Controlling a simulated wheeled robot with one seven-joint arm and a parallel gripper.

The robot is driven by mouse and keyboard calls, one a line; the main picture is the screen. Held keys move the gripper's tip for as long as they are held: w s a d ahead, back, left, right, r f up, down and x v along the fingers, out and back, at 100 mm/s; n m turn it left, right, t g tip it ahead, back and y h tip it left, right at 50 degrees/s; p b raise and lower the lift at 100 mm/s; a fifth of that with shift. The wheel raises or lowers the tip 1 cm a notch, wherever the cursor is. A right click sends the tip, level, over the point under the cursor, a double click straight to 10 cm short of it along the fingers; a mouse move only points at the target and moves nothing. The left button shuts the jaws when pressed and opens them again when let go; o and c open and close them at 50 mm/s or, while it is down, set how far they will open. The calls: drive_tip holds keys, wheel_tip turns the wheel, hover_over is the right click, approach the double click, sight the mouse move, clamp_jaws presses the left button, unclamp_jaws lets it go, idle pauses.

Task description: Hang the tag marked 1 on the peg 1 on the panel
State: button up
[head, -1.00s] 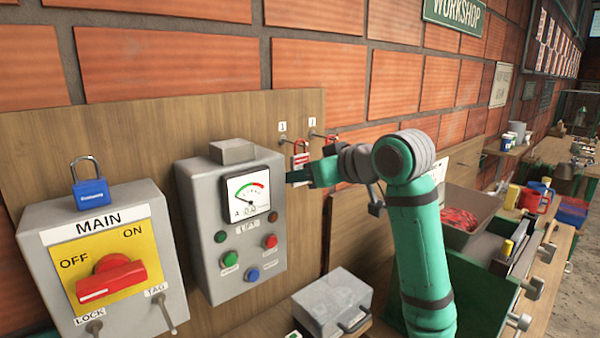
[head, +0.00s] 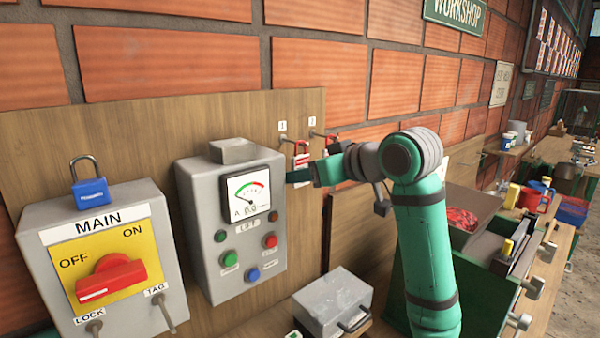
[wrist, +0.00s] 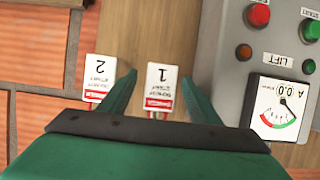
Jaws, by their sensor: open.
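The tag marked 1 (wrist: 161,76) is white with red print and appears upside down in the wrist view, between the two fingers of my gripper (wrist: 156,80). The fingers are apart, one on each side; I see no clear contact. In the head view, a red-and-white tag (head: 301,161) hangs on the wooden board, just above my gripper (head: 291,177), partly hidden by it. A tag marked 2 (wrist: 99,76) hangs outside the left finger in the wrist view. The grey main panel (head: 172,262) has two pegs low down, labelled LOCK (head: 94,326) and TAG (head: 163,312).
The grey lift box (head: 195,190) with meter and buttons stands close left of my gripper in the head view. A blue padlock (head: 91,192) sits on the main panel. A grey case (head: 335,300) lies below. An open green drawer (head: 480,265) is at the right.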

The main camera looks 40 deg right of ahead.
drive_tip(key=v, duration=1)
drive_tip(key=shift+a, duration=0.25)
